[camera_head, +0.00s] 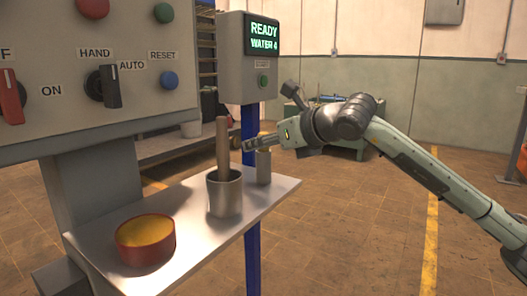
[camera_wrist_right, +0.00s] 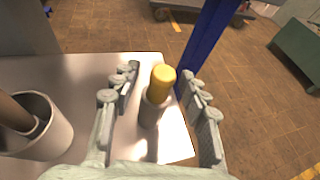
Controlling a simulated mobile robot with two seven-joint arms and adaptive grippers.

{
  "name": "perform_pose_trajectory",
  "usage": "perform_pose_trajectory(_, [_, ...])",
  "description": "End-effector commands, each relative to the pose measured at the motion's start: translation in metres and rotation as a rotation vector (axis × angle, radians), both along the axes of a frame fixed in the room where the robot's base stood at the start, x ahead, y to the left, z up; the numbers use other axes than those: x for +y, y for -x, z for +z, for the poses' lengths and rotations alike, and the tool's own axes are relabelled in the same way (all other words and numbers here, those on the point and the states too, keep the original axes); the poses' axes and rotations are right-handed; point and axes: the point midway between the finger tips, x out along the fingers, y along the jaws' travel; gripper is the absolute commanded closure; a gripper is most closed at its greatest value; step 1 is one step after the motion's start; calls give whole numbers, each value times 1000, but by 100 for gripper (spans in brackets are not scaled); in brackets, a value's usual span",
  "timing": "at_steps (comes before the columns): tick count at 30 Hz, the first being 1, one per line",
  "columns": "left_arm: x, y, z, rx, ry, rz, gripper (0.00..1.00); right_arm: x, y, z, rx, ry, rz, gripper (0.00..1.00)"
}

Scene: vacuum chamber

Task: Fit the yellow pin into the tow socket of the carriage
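The yellow pin (camera_wrist_right: 163,76) stands upright in a small metal holder (camera_wrist_right: 150,110) near the shelf's corner. The holder also shows in the head view (camera_head: 264,168), where I cannot make out the pin's yellow top. My right gripper (camera_wrist_right: 160,88) is open, with its fingers on either side of the pin and holder and gaps to both. In the head view the right gripper (camera_head: 258,143) is at the holder's top. A low platform on a wheel (camera_wrist_right: 235,8) at the top of the wrist view may be the carriage. I cannot make out its tow socket. My left gripper is out of view.
The metal shelf (camera_head: 190,228) bears a red bowl (camera_head: 145,252) with yellow contents and a metal cup (camera_head: 224,196) with a wooden rod (camera_head: 222,145) in it. A control panel (camera_head: 100,60) overhangs the left. A blue post (camera_wrist_right: 205,45) stands close beyond the holder. Open floor lies right.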

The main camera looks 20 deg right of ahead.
Motion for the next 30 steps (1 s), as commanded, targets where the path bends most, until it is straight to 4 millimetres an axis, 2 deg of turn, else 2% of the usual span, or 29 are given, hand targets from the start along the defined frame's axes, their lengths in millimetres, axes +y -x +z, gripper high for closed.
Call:
perform_pose_trajectory(1, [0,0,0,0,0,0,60,0,0,0,0,0,0,64])
perform_pose_trajectory(10, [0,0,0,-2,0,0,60,0,0,0,0,0,0,100])
perform_pose_trajectory(19, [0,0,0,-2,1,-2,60,0,0,1,-1,-1,1,100])
perform_pose_trajectory(22, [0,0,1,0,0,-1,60,0,0,9,-2,-2,1,100])
perform_pose_trajectory(30, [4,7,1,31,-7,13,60,1,0,62,-6,-4,1,100])
